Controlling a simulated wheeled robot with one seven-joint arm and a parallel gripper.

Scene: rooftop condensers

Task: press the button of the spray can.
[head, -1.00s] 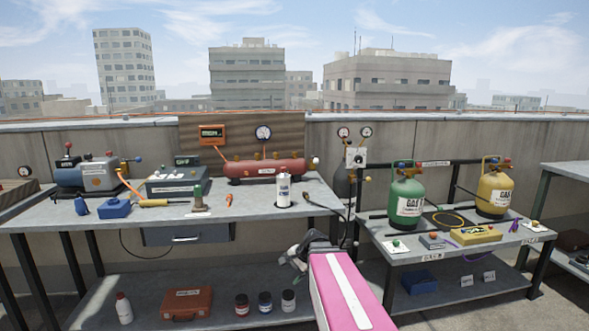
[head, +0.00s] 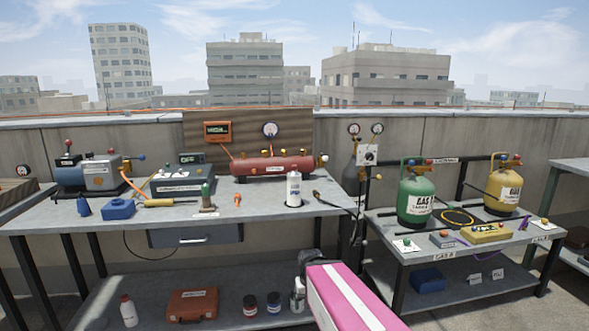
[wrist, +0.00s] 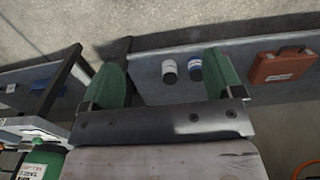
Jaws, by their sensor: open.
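The spray can (head: 293,190), a white cylinder with a dark label and a narrower top, stands upright on the left workbench (head: 120,219), near its front right part. Its button is too small to make out. My gripper (wrist: 165,62) shows in the wrist view with two green fingers wide apart and nothing held between them. In the head view my pink arm hides most of the gripper, which is below the bench top and apart from the can. The can is not in the wrist view.
A red tank (head: 272,168) stands behind the can. A black hose end (head: 320,198) lies right of it. A green gas cylinder (head: 416,202) and a yellow one (head: 503,190) stand on the right bench. Jars (head: 250,305) and a red toolbox (head: 192,305) are on the lower shelf.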

